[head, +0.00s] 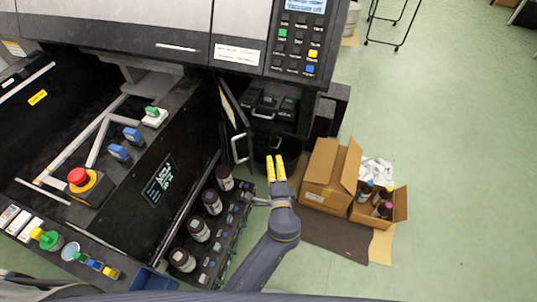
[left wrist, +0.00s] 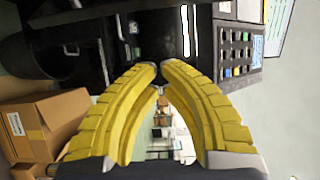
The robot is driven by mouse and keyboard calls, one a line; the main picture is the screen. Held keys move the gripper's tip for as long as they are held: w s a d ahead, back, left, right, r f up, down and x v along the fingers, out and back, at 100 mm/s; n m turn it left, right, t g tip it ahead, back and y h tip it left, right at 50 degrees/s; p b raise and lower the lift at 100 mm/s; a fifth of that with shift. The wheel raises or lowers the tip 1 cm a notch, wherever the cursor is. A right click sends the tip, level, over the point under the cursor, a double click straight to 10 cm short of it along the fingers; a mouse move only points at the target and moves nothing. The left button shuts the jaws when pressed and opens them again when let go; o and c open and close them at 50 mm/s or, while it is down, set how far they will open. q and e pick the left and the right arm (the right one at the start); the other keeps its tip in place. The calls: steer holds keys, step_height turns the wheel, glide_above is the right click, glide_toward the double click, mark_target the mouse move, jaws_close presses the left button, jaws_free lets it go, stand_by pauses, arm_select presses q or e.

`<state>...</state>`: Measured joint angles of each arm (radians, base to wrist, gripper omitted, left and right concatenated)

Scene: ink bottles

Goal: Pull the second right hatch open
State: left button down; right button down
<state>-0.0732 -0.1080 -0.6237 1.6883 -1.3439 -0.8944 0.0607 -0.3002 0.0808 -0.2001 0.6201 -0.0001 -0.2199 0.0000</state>
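The black machine's lower right side has a narrow hatch door (head: 233,118) with a white handle (head: 240,149); it stands ajar, swung outward. Right of it is a dark recess with several dark units (head: 268,103) inside. I cannot tell which panel is the second right hatch. My left gripper (head: 275,158) has yellow fingers, pointing toward the machine just below the recess, right of the door handle. In the left wrist view its fingertips (left wrist: 160,72) meet or nearly meet, with no handle between them. My right gripper is not in view.
Several ink bottles (head: 199,229) stand in a row on a rack left of my arm. An open cardboard box (head: 326,174) and a smaller one with bottles (head: 398,206) stand right of my gripper. The green floor (head: 450,150) farther right is mostly clear.

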arm_select(q)
steer(key=w+a, duration=0.5)
steer(key=w, duration=0.2)
stand_by(0.5)
stand_by(0.3)
